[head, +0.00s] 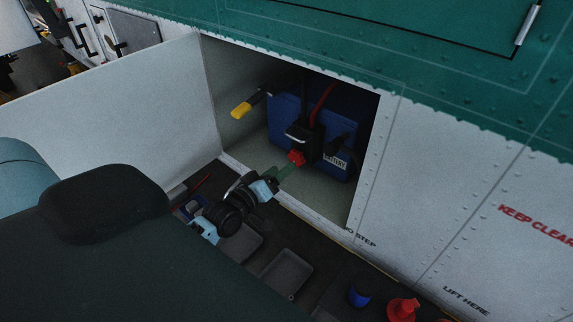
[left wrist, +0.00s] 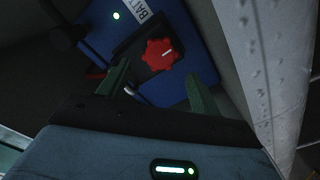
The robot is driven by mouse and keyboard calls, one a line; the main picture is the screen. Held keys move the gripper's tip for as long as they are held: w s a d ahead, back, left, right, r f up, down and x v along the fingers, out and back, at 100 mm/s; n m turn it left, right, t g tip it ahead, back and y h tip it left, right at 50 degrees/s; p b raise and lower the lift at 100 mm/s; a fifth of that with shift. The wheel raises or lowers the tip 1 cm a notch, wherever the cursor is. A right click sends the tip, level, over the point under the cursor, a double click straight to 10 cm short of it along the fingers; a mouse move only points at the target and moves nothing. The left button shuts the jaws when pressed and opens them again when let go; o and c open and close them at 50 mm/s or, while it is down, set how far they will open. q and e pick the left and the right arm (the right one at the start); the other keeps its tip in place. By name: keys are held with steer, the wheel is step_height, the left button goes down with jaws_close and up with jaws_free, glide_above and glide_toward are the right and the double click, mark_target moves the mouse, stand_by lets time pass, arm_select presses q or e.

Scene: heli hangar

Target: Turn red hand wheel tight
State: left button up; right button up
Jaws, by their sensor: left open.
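The red hand wheel (head: 297,158) sits on a black connector (head: 304,139) at the front of the blue battery (head: 285,113), inside an open compartment. The wheel also shows in the left wrist view (left wrist: 160,54), with a white mark pointing right and slightly up. My left gripper (head: 285,171) is at the compartment opening, just short of the wheel. In the left wrist view its two green fingers (left wrist: 160,85) are spread apart, with the wheel beyond and between their tips. Contact with the wheel cannot be made out. My right gripper is not in view.
The compartment door (head: 120,100) stands open at left. A yellow-handled lead (head: 241,109) is at the compartment's left. Below lies a dark tray (head: 315,275) with a red part (head: 403,307) and a blue part (head: 358,296). The white fuselage panel (head: 440,170) bounds the right.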

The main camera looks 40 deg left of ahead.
arm_select(q)
steer(key=shift+s+a, duration=0.1)
steer(key=shift+s, duration=1.3)
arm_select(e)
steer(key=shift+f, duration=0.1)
arm_select(q)
steer(key=s+d+f+m+g, duration=0.3)
steer(key=s+d+f, duration=0.2)
steer(key=s, duration=0.5)
steer(key=s+d+f+m+g+p, duration=0.1)
steer(key=s+d+f+m+g, duration=0.2)
steer(key=s, duration=0.7)
steer(key=s+d+f+m+g, duration=0.3)
steer(key=s+d+f, duration=0.4)
steer(key=s+f, duration=0.3)
steer(key=shift+d+f, duration=0.3)
steer(key=shift+f, duration=0.3)
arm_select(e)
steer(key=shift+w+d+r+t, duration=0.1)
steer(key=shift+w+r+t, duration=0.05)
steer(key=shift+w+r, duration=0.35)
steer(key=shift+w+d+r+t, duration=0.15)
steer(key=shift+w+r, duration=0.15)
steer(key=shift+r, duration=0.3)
